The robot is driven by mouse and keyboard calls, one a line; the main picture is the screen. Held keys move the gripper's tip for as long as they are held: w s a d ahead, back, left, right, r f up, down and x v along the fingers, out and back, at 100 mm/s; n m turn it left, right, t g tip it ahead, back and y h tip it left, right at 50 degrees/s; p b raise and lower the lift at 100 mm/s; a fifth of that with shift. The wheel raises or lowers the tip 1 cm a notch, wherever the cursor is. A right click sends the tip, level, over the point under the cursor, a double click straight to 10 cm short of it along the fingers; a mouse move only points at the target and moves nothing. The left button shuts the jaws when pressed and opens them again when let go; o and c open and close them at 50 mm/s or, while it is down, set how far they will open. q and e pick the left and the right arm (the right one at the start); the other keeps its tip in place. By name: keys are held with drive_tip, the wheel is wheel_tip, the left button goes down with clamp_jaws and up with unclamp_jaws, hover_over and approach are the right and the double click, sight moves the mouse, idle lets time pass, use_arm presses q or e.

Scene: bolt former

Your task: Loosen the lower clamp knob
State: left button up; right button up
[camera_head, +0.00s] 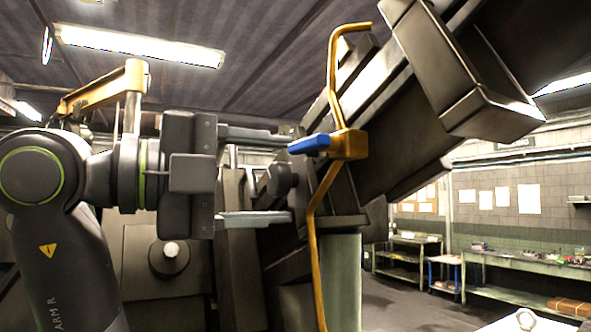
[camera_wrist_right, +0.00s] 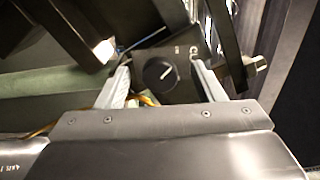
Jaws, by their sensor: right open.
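A black round knob (camera_wrist_right: 160,72) with a white pointer line sits on a dark plate in the right wrist view, seen between the two fingers. In the head view a dark round knob (camera_head: 274,181) shows between the finger ends. My right gripper (camera_head: 291,178) is open, with one finger above the knob and one below. Its fingers also show in the wrist view (camera_wrist_right: 160,70), apart on both sides of the knob. I see no clear contact between fingers and knob. My left gripper is out of view.
A bent yellow rod (camera_head: 317,240) with a blue lever (camera_head: 310,144) stands close to the upper fingertip. A heavy slanted machine arm (camera_head: 395,120) rises to the upper right. A pale round fitting (camera_head: 168,257) is on the panel below my arm. Workbenches (camera_head: 535,299) stand far right.

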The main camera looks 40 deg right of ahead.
drive_tip(key=shift+s+n, duration=0.1)
drive_tip(key=shift+n, duration=0.5)
drive_tip(key=n, duration=0.3)
drive_tip(key=shift+d, duration=0.15)
drive_tip(key=shift+n+b, duration=0.3)
drive_tip(key=shift+n, duration=0.5)
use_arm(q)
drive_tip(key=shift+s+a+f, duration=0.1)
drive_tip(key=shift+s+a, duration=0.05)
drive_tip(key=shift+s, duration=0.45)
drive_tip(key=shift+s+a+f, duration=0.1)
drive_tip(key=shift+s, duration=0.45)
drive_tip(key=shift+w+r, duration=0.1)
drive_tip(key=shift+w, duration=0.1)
